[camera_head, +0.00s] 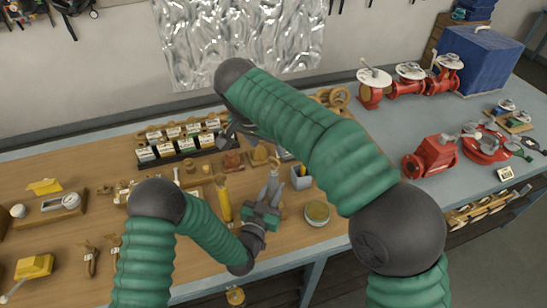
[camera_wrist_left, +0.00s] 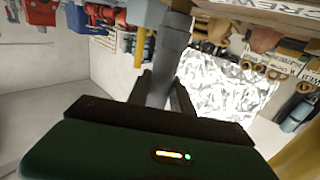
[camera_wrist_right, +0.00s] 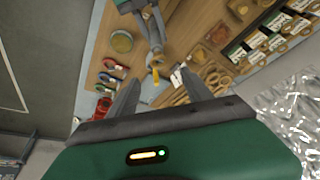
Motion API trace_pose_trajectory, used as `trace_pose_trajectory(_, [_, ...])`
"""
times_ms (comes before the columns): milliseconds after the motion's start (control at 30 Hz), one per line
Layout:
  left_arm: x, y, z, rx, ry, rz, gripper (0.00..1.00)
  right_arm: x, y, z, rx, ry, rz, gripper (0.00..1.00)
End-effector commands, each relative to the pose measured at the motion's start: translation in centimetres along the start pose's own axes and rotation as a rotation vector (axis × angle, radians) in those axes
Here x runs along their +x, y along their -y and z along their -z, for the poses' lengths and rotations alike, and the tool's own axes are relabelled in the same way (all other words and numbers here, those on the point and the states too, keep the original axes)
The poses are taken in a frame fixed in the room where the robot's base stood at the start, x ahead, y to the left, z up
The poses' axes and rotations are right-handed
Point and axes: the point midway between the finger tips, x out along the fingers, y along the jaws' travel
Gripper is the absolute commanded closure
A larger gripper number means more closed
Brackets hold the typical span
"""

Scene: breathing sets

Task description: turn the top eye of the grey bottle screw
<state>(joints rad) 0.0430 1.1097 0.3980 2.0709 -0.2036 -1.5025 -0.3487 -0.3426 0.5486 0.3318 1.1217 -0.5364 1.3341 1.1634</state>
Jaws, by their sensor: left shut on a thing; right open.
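The grey bottle screw (camera_head: 272,186) stands roughly upright over the wooden bench, its top eye upward. My left gripper (camera_head: 262,216) is shut on its lower part. In the left wrist view its grey body (camera_wrist_left: 171,60) rises between the fingers. My right gripper (camera_wrist_right: 160,88) is open and empty. In the right wrist view the bottle screw (camera_wrist_right: 154,32) points its eye end towards the gap between the open fingers, apart from them.
A yellow cylinder (camera_head: 223,198) stands left of the bottle screw and a grey cup (camera_head: 301,178) to its right. A round tin (camera_head: 317,212) sits near the front edge. Labelled boxes (camera_head: 180,145) line the back; red valves (camera_head: 432,156) stand at right.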

Motion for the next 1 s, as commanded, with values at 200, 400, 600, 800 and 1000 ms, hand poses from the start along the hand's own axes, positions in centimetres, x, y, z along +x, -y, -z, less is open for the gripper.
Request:
trace_pose_trajectory(200, [0.0, 0.0, 0.0, 0.000, 0.001, 0.000, 1.00, 5.6, -0.1, -0.1, 0.002, 0.004, -0.003, 0.42])
trace_pose_trajectory(400, [0.0, 0.0, 0.0, 0.000, 0.001, 0.000, 1.00, 8.5, 0.0, -0.1, 0.003, 0.002, 0.000, 0.42])
trace_pose_trajectory(600, [0.0, 0.0, 0.0, 0.000, 0.001, 0.000, 1.00, 9.0, 0.0, -0.1, 0.004, 0.002, 0.001, 0.42])
trace_pose_trajectory(800, [0.0, 0.0, 0.0, 0.000, 0.001, 0.000, 1.00, 9.0, 0.0, -0.1, 0.004, 0.001, 0.000, 0.54])
trace_pose_trajectory(1000, [0.0, 0.0, 0.0, 0.000, 0.001, 0.000, 1.00, 8.9, 0.0, -0.1, 0.004, 0.001, 0.001, 0.80])
